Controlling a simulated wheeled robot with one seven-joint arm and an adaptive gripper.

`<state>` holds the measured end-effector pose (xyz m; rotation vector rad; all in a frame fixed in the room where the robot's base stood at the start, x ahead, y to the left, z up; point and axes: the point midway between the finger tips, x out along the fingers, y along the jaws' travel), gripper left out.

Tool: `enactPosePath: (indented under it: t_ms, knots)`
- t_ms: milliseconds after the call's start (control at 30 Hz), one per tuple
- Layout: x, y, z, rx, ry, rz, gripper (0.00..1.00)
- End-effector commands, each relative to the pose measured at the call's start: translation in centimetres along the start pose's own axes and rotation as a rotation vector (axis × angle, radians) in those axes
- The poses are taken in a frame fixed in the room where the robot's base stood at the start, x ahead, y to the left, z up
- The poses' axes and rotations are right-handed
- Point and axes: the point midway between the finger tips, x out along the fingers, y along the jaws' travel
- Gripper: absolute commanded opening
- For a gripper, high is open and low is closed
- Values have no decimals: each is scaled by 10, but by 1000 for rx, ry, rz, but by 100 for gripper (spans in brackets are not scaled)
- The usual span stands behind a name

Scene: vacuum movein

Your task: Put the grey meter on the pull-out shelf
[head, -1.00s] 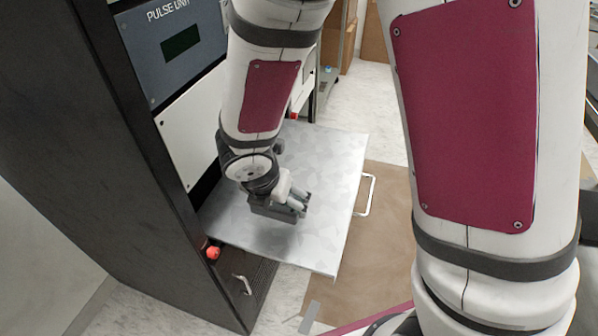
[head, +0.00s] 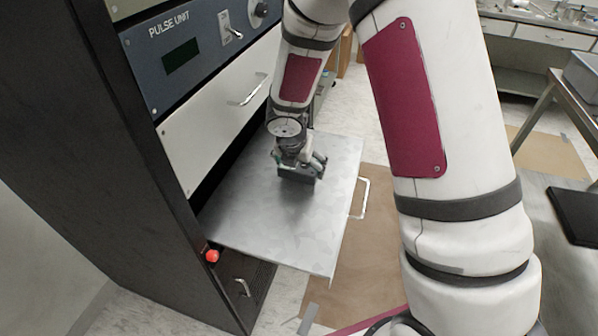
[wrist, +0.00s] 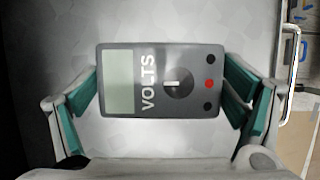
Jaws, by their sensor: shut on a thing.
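The grey meter (wrist: 165,80) is a dark grey box with a pale display, the word VOLTS, a round dial and a red button. In the wrist view it lies between the green-padded fingers of my gripper (wrist: 162,88), which is shut on its two ends. In the head view my gripper (head: 298,168) holds the meter (head: 297,175) over the far part of the pull-out shelf (head: 245,225), a bare metal plate. The shelf also fills the background of the wrist view (wrist: 230,30). I cannot tell whether the meter touches the shelf.
The shelf sticks out of a black rack (head: 90,150) under a white drawer (head: 215,120). A wire handle (head: 364,198) is on its right edge. A red knob (head: 212,256) sits by its near left corner. The near half of the shelf is clear.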

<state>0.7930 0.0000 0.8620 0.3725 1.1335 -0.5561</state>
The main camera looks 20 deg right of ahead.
Motion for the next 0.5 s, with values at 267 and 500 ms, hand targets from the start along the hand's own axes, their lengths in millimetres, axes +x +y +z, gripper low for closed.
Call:
enactPosePath:
  t_ms: [267, 500]
  knots:
    - [23, 2, -12, -4, 3, 1, 54]
    - [23, 2, -12, -3, 2, 2, 54]
